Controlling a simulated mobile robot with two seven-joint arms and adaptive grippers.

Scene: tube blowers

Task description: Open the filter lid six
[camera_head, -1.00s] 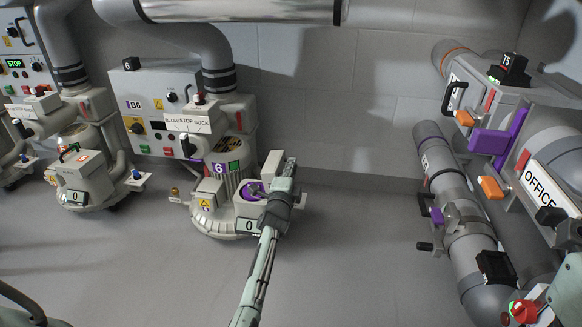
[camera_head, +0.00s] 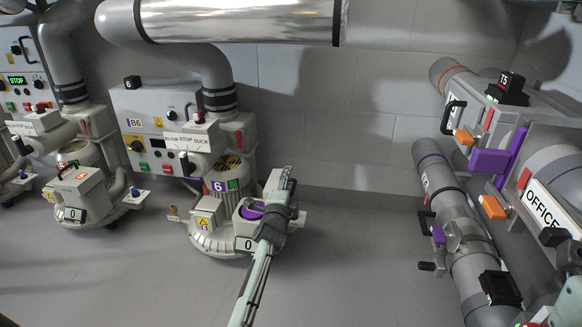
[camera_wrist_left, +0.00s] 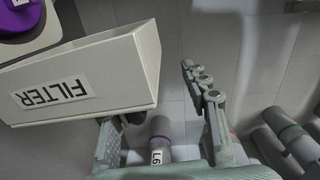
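Blower six (camera_head: 220,218), with a purple 6 label, stands by the back wall. Its filter lid (camera_head: 273,184) is a cream box at its right side, beside a purple ring (camera_head: 252,209). In the left wrist view the lid (camera_wrist_left: 110,75) is large at upper left, with its FILTER label upside down. My left gripper (camera_head: 287,185) is at the lid's right side in the head view. In the wrist view its fingers are spread. One finger is partly hidden behind the lid's lower edge; the other stands clear to its right. My right gripper is not in view.
Another blower (camera_head: 85,192) stands to the left. The control box (camera_head: 155,110) and a thick grey pipe (camera_head: 200,60) are behind blower six. Large pipes (camera_head: 455,215) and an OFFICE-labelled unit (camera_head: 545,200) fill the right. The floor (camera_head: 350,260) between is clear.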

